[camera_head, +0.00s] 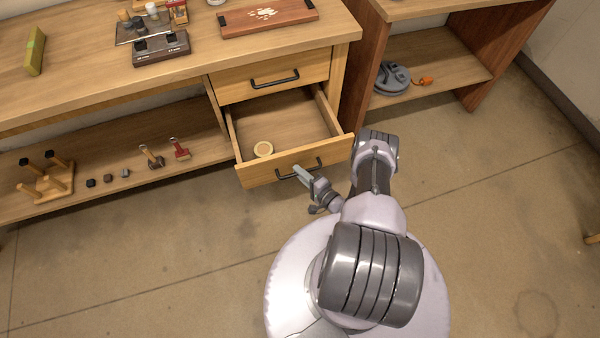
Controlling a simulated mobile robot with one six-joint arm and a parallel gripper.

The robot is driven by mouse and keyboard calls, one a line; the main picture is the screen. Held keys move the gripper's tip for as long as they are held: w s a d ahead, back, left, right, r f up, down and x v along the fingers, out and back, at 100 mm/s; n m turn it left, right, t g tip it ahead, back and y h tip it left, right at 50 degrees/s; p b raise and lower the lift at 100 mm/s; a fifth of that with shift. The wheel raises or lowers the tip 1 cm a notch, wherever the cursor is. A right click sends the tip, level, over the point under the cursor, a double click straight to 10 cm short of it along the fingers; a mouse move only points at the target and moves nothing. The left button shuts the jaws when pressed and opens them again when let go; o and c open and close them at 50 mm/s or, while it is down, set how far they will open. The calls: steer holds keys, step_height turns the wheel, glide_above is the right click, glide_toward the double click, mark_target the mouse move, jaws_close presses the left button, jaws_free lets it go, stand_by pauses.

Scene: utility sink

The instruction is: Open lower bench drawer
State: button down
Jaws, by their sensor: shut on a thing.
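The lower bench drawer (250,175) is pulled out from the wooden bench, and its inside shows.
The bench top (90,75) bears a tray (268,16), a dark box (160,48) and small items. A low shelf (120,155) at left holds a peg stand (45,178) and several small tools. A second bench (475,85) stands at right. The floor (130,260) at left is clear.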

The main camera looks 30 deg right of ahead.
steer(key=c, duration=1.5)
jaws_free()
steer(key=shift+o, duration=0.2)
steer(key=p+v, duration=0.5)
steer(key=v, duration=1.2)
steer(key=shift+s, duration=0.25)
